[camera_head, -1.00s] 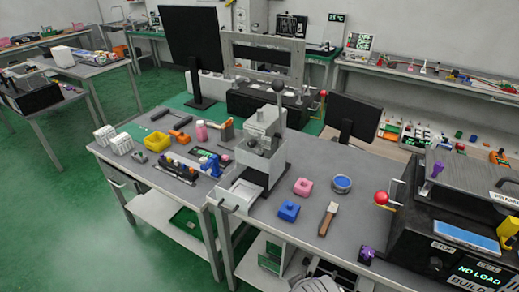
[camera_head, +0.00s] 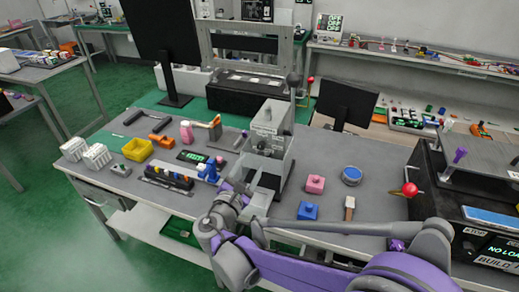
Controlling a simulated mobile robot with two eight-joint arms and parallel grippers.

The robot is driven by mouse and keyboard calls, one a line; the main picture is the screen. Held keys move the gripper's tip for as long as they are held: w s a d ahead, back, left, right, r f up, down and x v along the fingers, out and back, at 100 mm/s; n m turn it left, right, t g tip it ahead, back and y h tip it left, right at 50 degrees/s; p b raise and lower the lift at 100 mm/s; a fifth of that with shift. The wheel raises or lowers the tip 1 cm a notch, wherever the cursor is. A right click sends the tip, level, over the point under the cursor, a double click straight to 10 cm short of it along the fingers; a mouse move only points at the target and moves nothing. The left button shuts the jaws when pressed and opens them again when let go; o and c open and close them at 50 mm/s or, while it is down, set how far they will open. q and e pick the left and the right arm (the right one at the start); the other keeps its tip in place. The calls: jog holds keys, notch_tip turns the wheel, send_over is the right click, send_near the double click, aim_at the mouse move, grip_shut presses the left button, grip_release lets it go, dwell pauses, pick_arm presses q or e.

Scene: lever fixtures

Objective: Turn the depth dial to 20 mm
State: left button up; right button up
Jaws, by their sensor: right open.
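A grey bench press (camera_head: 272,120) with a dark ball-topped lever stands at the middle of the workbench. A pale tray-like part (camera_head: 262,190) is at its front. I cannot make out the depth dial or its marks with certainty. My right gripper (camera_head: 238,191) is open, low in front of the press and at the left of its front part. My purple and grey right arm reaches it from the lower right and covers the bench's front edge. I cannot tell whether the gripper touches the press. My left gripper is not in view.
Left of the press lie a small green-lit display (camera_head: 193,156), a blue fixture (camera_head: 208,172), a yellow bin (camera_head: 138,149) and white racks (camera_head: 96,156). Pink (camera_head: 315,184) and blue (camera_head: 308,210) blocks and a round blue-topped tin (camera_head: 352,175) stand right of it.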

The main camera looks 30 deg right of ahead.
aim_at(260, 148)
jog(key=x, duration=0.8)
jog(key=shift+d+p, duration=0.1)
jog(key=shift+p, duration=0.3)
jog(key=shift+c, duration=0.2)
grip_shut()
